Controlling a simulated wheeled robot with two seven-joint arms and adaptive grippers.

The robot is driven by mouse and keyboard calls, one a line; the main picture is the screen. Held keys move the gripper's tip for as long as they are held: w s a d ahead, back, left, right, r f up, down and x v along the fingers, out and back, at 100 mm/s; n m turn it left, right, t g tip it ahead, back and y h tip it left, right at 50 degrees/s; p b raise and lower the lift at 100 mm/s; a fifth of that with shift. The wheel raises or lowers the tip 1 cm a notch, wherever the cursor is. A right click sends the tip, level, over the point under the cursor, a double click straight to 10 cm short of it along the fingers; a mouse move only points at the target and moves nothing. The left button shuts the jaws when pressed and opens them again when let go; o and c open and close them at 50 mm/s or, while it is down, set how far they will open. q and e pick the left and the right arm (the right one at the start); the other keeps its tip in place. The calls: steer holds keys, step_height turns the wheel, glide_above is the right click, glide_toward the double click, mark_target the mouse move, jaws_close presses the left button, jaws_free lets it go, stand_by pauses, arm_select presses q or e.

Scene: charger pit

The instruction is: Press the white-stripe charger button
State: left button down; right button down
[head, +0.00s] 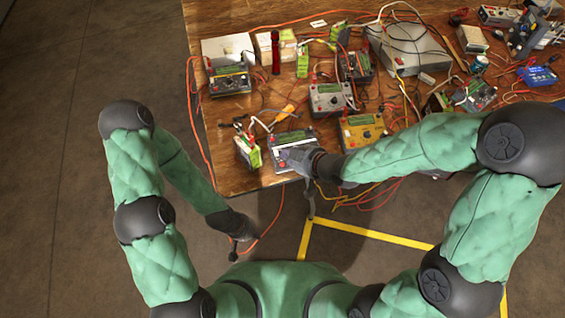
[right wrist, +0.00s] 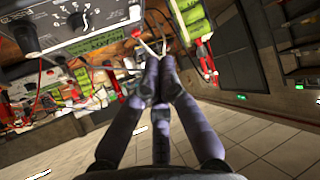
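The white-stripe charger (head: 293,136), a grey box with a green display and a white band, sits near the table's front edge. My right gripper (head: 293,155) is over its front part and hides some of it. In the right wrist view a grey panel with a black dial (right wrist: 77,20) fills the upper left. A red button or knob (right wrist: 137,33) is at its corner. My right gripper's fingers (right wrist: 160,64) are drawn together, empty, with tips just below that red part; contact is unclear. My left gripper (head: 235,242) hangs low in front of the table, its fingers too small to judge.
The wooden table (head: 225,170) holds other chargers, including a yellow one (head: 362,130), a grey one (head: 330,97) and a dark one (head: 230,80). A green battery pack (head: 248,153) stands just left of the white-stripe charger. Loose cables run everywhere. The floor at left is clear.

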mark_target(282, 164)
steer(key=shift+a+r+n+y, duration=0.15)
steer(key=shift+a+r, duration=0.05)
steer(key=shift+r, duration=0.25)
steer(key=shift+a+r+n+y, duration=0.15)
steer(key=shift+r, duration=0.3)
steer(key=shift+f, duration=0.1)
steer(key=f+b, duration=0.2)
steer(key=w+f+b, duration=0.1)
steer(key=f+b, duration=0.1)
steer(key=f, duration=0.1)
steer(key=f+b, duration=0.3)
steer(key=shift+w+a+f, duration=0.2)
steer(key=shift+w+f, duration=0.05)
steer(key=shift+w, duration=0.05)
steer(key=shift+f, duration=0.1)
stand_by(0.8)
steer(key=shift+w+f+b, duration=0.1)
steer(key=shift+f+b, duration=0.2)
steer(key=shift+b, duration=0.15)
steer(key=shift+f+b, duration=0.3)
steer(key=shift+f, duration=0.05)
stand_by(0.5)
stand_by(0.4)
steer(key=shift+r+p, duration=0.65)
steer(key=shift+r, duration=0.1)
